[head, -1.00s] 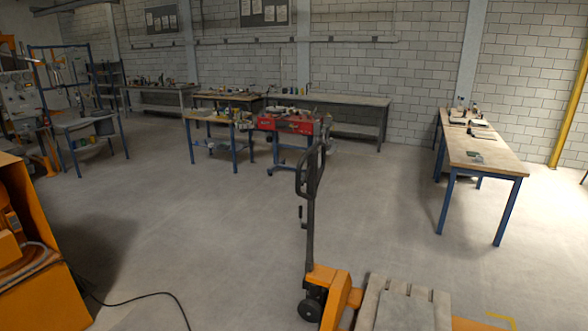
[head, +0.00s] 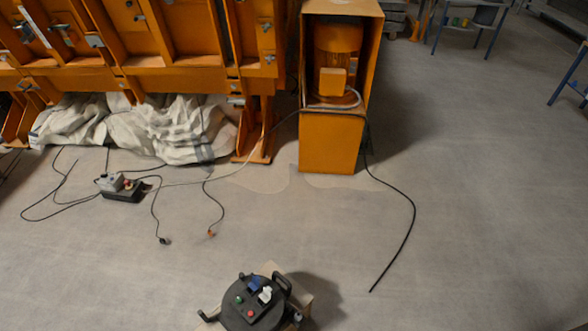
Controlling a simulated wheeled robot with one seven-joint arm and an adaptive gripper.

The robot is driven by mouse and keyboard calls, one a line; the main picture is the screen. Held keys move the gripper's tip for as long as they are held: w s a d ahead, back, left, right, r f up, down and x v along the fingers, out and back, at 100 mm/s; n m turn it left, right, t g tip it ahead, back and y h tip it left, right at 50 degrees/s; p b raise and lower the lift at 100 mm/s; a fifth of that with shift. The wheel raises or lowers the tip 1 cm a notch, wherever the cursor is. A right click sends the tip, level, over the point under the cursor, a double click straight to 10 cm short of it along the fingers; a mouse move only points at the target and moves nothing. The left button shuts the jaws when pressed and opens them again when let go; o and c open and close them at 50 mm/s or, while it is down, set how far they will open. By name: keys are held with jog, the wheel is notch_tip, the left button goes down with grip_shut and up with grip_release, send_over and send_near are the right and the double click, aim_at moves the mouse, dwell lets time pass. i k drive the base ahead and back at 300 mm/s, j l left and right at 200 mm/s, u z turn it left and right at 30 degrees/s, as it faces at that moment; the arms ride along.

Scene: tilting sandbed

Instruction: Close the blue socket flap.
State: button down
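A black cable reel (head: 241,311) sits at the bottom middle of the head view, on a pale board or box. On its face a small blue socket flap (head: 254,284) shows near the far edge. A white part (head: 265,294) lies just to the right of the flap. A red and a green spot are on the reel face too. The flap is too small to tell how far open it stands. My gripper is not in view.
An orange machine frame (head: 175,80) with a crumpled white sheet (head: 170,128) stands at the back left, an orange motor housing (head: 335,142) beside it. Loose cables and a socket box (head: 122,190) lie on the floor. Floor to the right is mostly clear.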

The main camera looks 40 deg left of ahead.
aim_at(257, 282)
jog(key=i+u, duration=0.3)
jog(key=i, duration=0.4)
jog(key=i+l+u, duration=0.3)
jog(key=i, duration=0.35)
jog(key=i+u, duration=0.25)
jog(key=u, duration=0.25)
jog(key=i+l+u, duration=0.15)
jog(key=u, duration=0.3)
jog(key=i+l+u, duration=0.2)
jog(key=u, duration=0.3)
jog(key=i+l+u, duration=0.2)
jog(key=u, duration=0.25)
jog(key=i+l+u, duration=0.15)
jog(key=u, duration=0.3)
jog(key=i+l+u, duration=0.1)
jog(key=u, duration=0.35)
jog(key=i+l+u, duration=0.1)
jog(key=l+u, duration=0.15)
jog(key=u, duration=0.2)
jog(key=l+u, duration=0.25)
jog(key=u, duration=0.2)
jog(key=l+u, duration=0.25)
jog(key=u, duration=0.2)
jog(key=i+l+u, duration=0.1)
jog(key=l+u, duration=0.2)
jog(key=l, duration=0.15)
